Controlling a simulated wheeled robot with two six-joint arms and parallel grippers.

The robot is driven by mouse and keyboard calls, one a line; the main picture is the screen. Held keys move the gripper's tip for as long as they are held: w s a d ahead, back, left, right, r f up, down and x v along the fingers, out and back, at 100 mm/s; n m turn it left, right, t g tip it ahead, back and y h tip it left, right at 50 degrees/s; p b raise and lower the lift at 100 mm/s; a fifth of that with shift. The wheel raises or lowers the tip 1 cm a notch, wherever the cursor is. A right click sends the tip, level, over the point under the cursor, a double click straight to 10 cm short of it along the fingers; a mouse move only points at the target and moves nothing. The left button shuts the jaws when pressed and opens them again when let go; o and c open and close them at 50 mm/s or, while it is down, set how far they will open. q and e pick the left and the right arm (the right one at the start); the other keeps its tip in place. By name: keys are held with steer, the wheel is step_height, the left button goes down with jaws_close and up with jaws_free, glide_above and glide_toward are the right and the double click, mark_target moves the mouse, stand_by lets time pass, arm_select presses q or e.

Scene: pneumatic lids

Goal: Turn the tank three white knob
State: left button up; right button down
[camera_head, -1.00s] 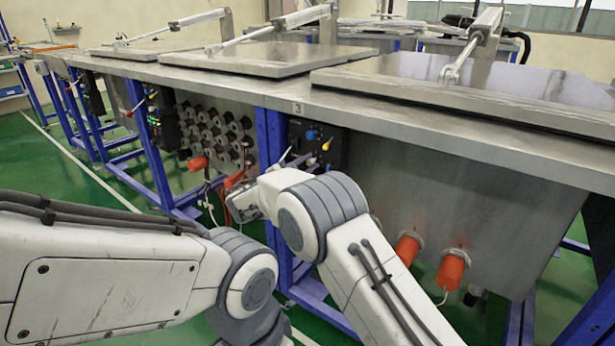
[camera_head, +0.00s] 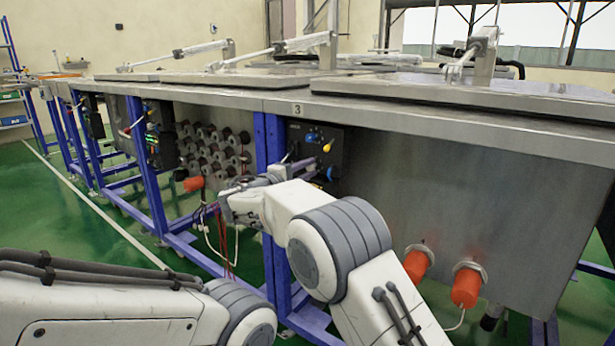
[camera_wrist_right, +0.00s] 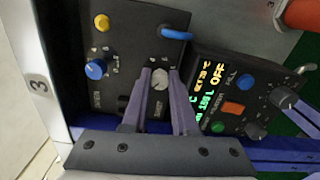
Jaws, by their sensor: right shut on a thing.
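The tank three control panel (camera_head: 332,150) is a black box under the table edge marked 3. It also shows in the right wrist view (camera_wrist_right: 130,40), with a blue knob (camera_wrist_right: 96,69), a yellow knob (camera_wrist_right: 102,22) and a white knob (camera_wrist_right: 160,80). My right gripper (camera_wrist_right: 160,75) is shut on the white knob, with one purple finger on each side. In the head view my right gripper (camera_head: 312,170) reaches the panel's lower part, and the white knob is hidden there. My left gripper is out of view.
A second panel with a lit display (camera_wrist_right: 208,90) sits beside the first in the wrist view. Blue frame legs (camera_head: 268,145) stand left of the panel. Orange plugs (camera_head: 466,285) stick out of the tank (camera_head: 430,190) at the right. The steel table edge (camera_head: 380,115) runs above.

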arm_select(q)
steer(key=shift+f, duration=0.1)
arm_select(e)
steer(key=shift+s+a+f, duration=0.1)
steer(key=shift+a+f, duration=0.05)
steer(key=shift+f, duration=0.05)
steer(key=c, duration=0.7)
jaws_free()
steer(key=shift+r, duration=0.15)
